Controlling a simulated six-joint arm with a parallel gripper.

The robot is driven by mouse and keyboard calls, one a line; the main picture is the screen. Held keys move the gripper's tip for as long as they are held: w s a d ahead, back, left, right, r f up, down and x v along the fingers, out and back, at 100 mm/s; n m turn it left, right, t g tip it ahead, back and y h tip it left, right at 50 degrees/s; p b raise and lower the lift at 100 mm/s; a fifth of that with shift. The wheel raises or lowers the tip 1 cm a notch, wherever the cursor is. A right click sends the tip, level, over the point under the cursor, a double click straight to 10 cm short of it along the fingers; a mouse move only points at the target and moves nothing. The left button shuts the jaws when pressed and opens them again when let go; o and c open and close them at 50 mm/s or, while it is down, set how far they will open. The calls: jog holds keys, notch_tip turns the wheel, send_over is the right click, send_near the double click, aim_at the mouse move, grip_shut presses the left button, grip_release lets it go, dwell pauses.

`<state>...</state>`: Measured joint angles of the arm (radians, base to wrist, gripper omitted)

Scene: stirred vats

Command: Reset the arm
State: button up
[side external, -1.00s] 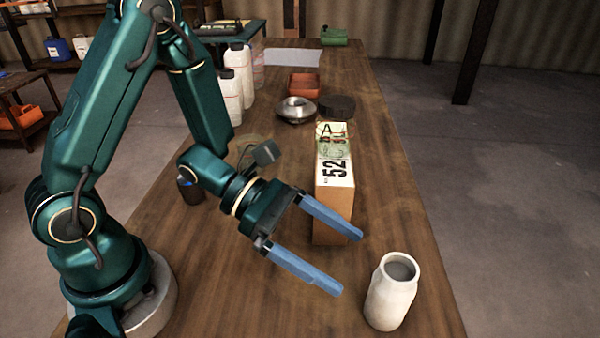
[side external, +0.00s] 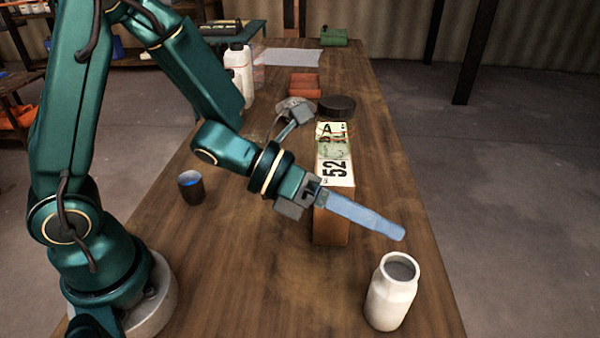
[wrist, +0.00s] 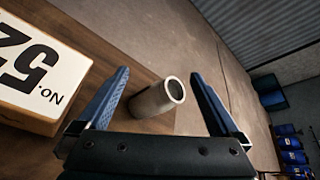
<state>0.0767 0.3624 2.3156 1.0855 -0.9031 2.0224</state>
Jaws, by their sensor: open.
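My gripper (side external: 362,214) is above the table, in front of the numbered box and up and left of the white jar in the side view. Its blue fingers overlap each other there. In the wrist view my gripper (wrist: 163,105) is open, with its fingers wide apart and nothing held. The white open-topped jar (side external: 390,298) stands upright near the table's front right corner, with grey contents. In the wrist view the jar (wrist: 152,101) shows between the fingers, beyond them.
The numbered box (side external: 332,225) stands mid-table and also fills the left of the wrist view (wrist: 40,80). A dark cup (side external: 190,190) with something blue inside stands left.

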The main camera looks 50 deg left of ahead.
jog(key=w+a+r+n+t+y, duration=0.2)
jog(key=a+r+n+y, duration=0.25)
jog(key=n, duration=0.75)
jog(key=w+a+r+n+t+y, duration=0.1)
jog(key=a+r+n+t+y, duration=0.3)
jog(key=n, duration=0.7)
jog(key=s+a+f+n+g+y, duration=0.1)
jog(key=s+a+f+n+g, duration=0.1)
jog(key=s+n, duration=0.5)
jog(key=s+a+f+n+g+y, duration=0.1)
jog(key=s+a+n+g, duration=0.3)
jog(key=s+n, duration=0.4)
jog(key=shift+s+a+f+n+g, duration=0.2)
jog(key=shift+a+f+n+g, duration=0.25)
jog(key=shift+g, duration=0.45)
jog(key=shift+f+y, duration=0.1)
jog(key=shift+y, duration=0.15)
